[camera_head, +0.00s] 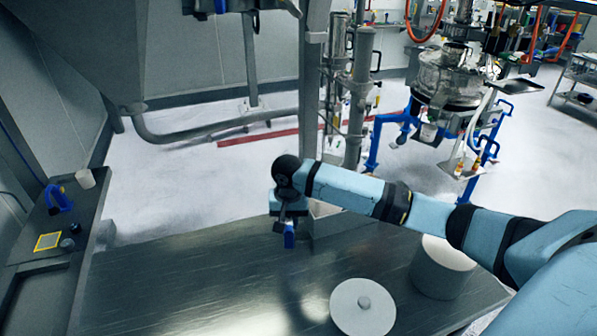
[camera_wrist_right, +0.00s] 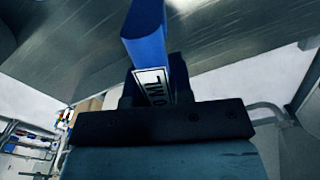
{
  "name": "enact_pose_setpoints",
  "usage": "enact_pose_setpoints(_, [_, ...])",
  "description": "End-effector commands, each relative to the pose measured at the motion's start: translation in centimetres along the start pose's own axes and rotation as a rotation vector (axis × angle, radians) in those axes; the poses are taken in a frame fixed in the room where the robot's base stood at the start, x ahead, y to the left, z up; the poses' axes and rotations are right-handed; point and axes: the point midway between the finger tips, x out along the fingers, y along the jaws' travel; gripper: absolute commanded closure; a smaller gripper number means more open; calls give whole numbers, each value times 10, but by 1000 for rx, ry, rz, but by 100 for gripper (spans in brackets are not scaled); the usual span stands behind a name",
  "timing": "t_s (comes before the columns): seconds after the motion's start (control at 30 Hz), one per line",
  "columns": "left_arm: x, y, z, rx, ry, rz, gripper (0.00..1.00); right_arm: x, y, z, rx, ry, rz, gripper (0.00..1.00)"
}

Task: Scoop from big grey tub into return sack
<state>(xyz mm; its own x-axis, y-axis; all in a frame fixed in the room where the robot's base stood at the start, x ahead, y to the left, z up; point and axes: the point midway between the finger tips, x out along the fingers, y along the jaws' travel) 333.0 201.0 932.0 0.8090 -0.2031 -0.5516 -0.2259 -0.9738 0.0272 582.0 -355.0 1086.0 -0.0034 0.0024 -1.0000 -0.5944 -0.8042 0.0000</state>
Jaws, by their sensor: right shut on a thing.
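My right gripper (camera_head: 289,222) is above the far part of the metal table and shut on a blue handle (camera_head: 289,238). In the right wrist view the blue handle (camera_wrist_right: 148,38) sits between the dark fingers (camera_wrist_right: 155,92), with a white label partly covered by them. I cannot see a scoop bowl in either view. A big grey tub (camera_head: 436,280) stands at the right of the table, partly behind my right arm. A round grey lid (camera_head: 362,308) with a knob lies on the table, left of the tub. No sack can be made out. My left gripper is not in view.
The metal table (camera_head: 190,290) is bare on its left side. A side shelf (camera_head: 85,215) at the left holds a pale cup (camera_head: 85,179), a blue item (camera_head: 62,198) and a yellow-framed piece (camera_head: 48,241). A post (camera_head: 314,80) rises behind the table. A sifter machine (camera_head: 445,80) stands at the back right.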

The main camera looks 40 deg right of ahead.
Motion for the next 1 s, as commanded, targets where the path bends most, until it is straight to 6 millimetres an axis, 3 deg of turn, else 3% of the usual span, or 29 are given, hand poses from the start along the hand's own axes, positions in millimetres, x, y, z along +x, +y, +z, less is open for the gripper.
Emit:
enact_pose_setpoints(0.03, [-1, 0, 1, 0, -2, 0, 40, -16, 4, -23, 78, 8, 0, 100])
enact_pose_setpoints(0.1, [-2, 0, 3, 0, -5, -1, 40, -34, 10, -45, 178, 6, -2, 100])
enact_pose_setpoints(0.33, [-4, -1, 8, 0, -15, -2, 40, -74, 25, -91, 403, 2, -2, 100])
enact_pose_setpoints(0.5, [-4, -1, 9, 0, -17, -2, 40, -82, 30, -100, 456, 3, -11, 100])
enact_pose_setpoints(0.77, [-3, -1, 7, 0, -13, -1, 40, -60, 34, -98, 458, 40, -176, 100])
enact_pose_setpoints(1.0, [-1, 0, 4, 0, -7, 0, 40, -64, 32, -99, 455, 40, -174, 100])
